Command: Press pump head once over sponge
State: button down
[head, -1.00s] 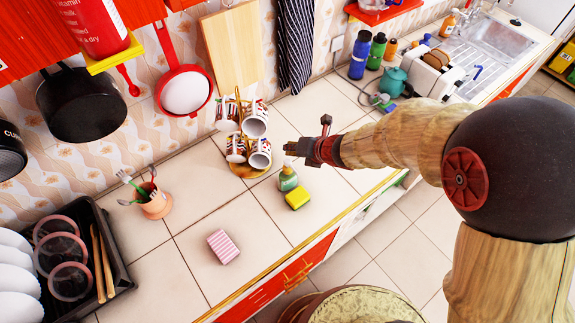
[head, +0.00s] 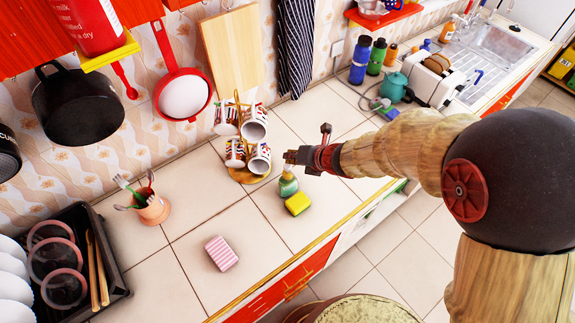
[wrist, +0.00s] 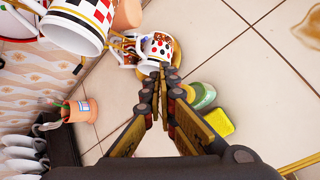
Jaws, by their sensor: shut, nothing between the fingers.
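A green pump bottle (head: 288,186) stands on the tiled counter. Its pump head is largely hidden by my gripper in the head view. A yellow sponge (head: 298,204) lies on the counter close in front of the bottle. My gripper (head: 290,157) is shut and empty, with its fingertips at or just above the bottle's top; I cannot tell if they touch. In the wrist view, my shut fingers (wrist: 163,68) point ahead, with the bottle (wrist: 201,95) just right of them and the yellow sponge (wrist: 211,123) beyond it to the lower right.
A mug rack with patterned mugs (head: 258,160) stands close behind the bottle. A pink striped block (head: 221,253) lies at the front left. A utensil cup (head: 152,209) and a black dish rack (head: 118,275) are further left. The counter between them is clear.

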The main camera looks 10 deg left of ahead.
dwell(0.7)
jog(key=shift+f+b, duration=0.45)
jog(key=shift+b, duration=0.05)
jog(key=shift+f+b, duration=0.9)
jog(key=shift+f, duration=0.05)
dwell(0.9)
jog(key=shift+r, duration=0.2)
jog(key=shift+r+p, duration=1.15)
jog(key=shift+r, duration=0.05)
notch_tip(320, 180, up, 5)
jog(key=p, duration=0.4)
dwell(0.7)
